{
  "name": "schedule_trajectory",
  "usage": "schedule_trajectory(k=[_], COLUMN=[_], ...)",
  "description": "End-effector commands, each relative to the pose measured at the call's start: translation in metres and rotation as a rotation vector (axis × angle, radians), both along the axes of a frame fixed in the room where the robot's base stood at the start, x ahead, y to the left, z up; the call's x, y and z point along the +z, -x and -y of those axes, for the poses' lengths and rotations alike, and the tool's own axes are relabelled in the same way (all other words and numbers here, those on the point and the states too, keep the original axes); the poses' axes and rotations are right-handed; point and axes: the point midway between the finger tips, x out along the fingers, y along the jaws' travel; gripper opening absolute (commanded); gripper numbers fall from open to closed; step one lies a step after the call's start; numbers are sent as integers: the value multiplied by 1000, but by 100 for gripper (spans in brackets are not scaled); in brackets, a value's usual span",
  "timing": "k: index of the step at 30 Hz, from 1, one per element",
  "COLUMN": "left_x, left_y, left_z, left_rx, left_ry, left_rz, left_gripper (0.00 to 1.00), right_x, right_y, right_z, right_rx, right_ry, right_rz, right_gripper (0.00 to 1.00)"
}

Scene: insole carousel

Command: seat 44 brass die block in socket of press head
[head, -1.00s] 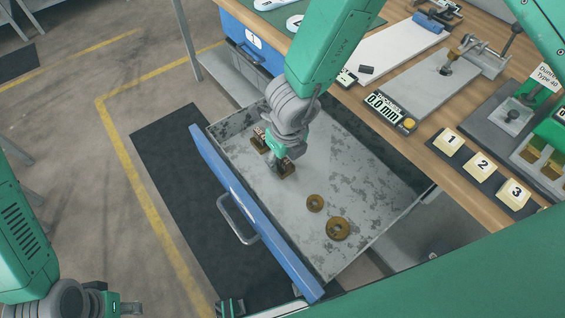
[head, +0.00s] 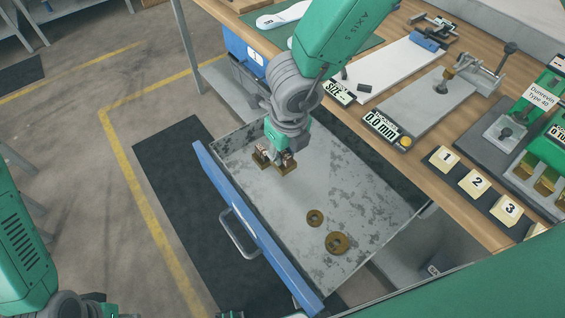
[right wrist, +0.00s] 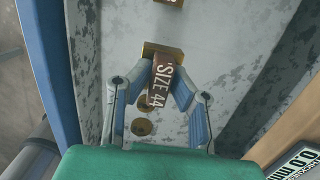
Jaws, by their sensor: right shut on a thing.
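The brass die block marked SIZE 44 (right wrist: 160,80) sits between the fingers of my right gripper (right wrist: 158,100) in the right wrist view, its label facing the camera. In the head view my right gripper (head: 280,148) points down over the open drawer, shut on this block (head: 287,163), which looks raised a little off the drawer floor. A second brass block (head: 262,157) stands just left of it in the drawer. I cannot pick out the press head's socket with certainty; a green machine labelled Dunrevin Type 40 (head: 545,92) stands at the right. Only a part of my left gripper (head: 97,298) shows at the bottom left edge.
The wooden bench (head: 425,175) carries numbered blocks, a thickness display (head: 382,125) and a grey plate with a clamp. The drawer's right half is mostly clear.

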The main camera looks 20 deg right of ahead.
Motion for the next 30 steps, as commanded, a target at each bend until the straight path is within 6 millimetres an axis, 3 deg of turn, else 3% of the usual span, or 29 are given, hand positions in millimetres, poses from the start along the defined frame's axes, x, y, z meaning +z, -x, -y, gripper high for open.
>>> schedule_trajectory(k=[1,6,12,22,30], left_x=[7,15,20,19,11], left_y=[0,0,0,0,0], left_z=[0,0,0,0,0], left_rx=[0,0,0,0,0], left_ry=[0,0,0,0,0], left_rz=[0,0,0,0,0], left_gripper=[37,37,37,37,37], right_x=[20,60,87,93,82], right_y=[-1,-1,0,1,6], right_z=[0,0,0,3,20], right_rx=[-3,-1,-1,71,502], right_ry=[-5,-4,-2,-2,-6], right_rz=[3,2,-1,-2,-3], right_gripper=[0,0,0,0,0])
